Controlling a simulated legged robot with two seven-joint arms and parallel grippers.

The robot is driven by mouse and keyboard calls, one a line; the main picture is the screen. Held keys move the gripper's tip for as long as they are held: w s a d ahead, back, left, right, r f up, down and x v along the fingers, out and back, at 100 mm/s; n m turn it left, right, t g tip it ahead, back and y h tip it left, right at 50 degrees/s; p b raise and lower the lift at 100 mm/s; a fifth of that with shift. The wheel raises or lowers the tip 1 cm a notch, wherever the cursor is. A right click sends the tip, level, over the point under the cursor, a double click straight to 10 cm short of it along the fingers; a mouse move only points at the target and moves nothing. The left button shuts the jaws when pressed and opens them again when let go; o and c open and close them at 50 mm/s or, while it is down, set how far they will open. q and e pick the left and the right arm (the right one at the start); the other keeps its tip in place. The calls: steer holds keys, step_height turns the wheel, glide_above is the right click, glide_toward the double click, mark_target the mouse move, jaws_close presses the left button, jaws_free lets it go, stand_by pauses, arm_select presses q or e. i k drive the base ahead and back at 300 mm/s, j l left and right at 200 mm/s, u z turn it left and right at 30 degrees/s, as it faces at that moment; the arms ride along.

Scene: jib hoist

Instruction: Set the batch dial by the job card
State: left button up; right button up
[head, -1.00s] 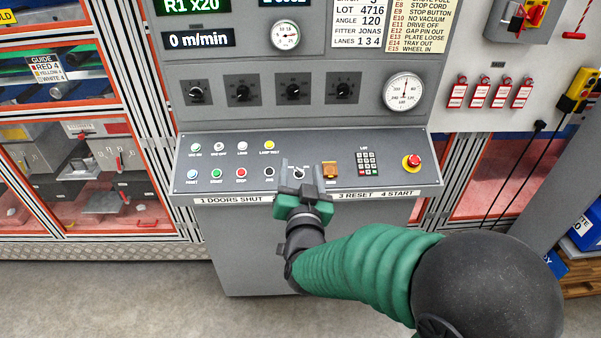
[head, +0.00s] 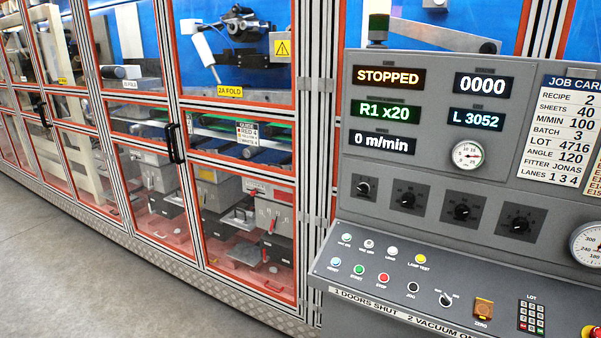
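The job card (head: 566,130) is on the right of the grey console. It reads recipe 2, sheets 40, m/min 100, batch 3, lot 4716, angle 120, lanes 1 3 4. Four black dials sit in a row below the displays: first (head: 363,188), second (head: 408,200), third (head: 462,211) and fourth (head: 520,224). Their labels are too small to read, so I cannot tell which is the batch dial. A small black selector knob (head: 445,299) is on the sloped panel. Neither gripper shows in the head view.
The displays read STOPPED (head: 389,77), 0000 (head: 482,86), R1 x20 (head: 387,111), L 3052 (head: 475,118) and 0 m/min. The sloped panel (head: 319,272) carries coloured buttons, a zero button (head: 483,308) and a keypad (head: 531,317). Closed glazed doors (head: 236,92) line the left.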

mark_target(520, 223)
steer(key=z, duration=1.3)
